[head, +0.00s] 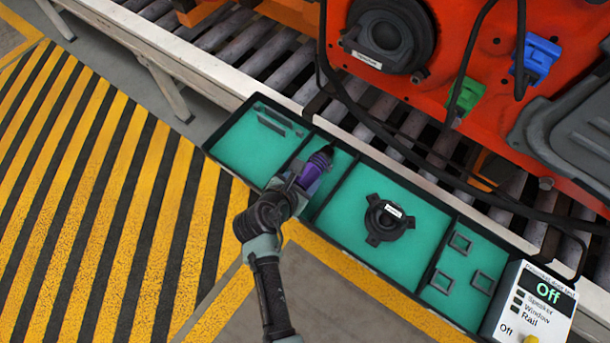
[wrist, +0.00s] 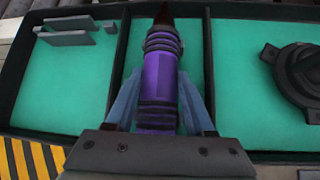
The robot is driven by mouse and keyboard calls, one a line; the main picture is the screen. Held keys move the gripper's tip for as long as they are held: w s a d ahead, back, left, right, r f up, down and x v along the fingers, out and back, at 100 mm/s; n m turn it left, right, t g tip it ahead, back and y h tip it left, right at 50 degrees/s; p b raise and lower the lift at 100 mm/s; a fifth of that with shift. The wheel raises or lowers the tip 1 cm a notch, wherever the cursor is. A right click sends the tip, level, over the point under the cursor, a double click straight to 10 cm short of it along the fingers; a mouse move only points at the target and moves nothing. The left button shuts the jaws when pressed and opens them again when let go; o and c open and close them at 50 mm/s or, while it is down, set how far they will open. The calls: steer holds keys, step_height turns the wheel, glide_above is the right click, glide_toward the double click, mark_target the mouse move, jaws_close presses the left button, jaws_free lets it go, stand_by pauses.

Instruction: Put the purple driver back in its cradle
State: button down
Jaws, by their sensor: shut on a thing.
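The purple driver (head: 313,172) has a purple body with dark ribbed bands and a dark tip. My gripper (head: 303,182) is shut on it, over the second compartment from the left of the teal-lined tray (head: 240,137). In the wrist view the driver (wrist: 160,85) lies between the two fingers of my gripper (wrist: 160,105), its tip pointing to the far side of that narrow compartment. I cannot tell whether the driver touches the tray floor.
The left compartment holds grey strips (head: 279,123). Right of the driver, a round black part (head: 386,220) and square frames (head: 460,243) fill other compartments. A control box (head: 530,310) reading "Off" stands at the tray's right end. A roller conveyor (head: 240,45) and orange door panel (head: 490,90) lie behind.

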steer(key=shift+f, duration=0.3)
stand_by(0.4)
steer(key=shift+c, duration=0.9)
jaws_free()
steer(key=shift+s+f, duration=0.1)
steer(key=p+v, duration=0.3)
steer(key=v, duration=1)
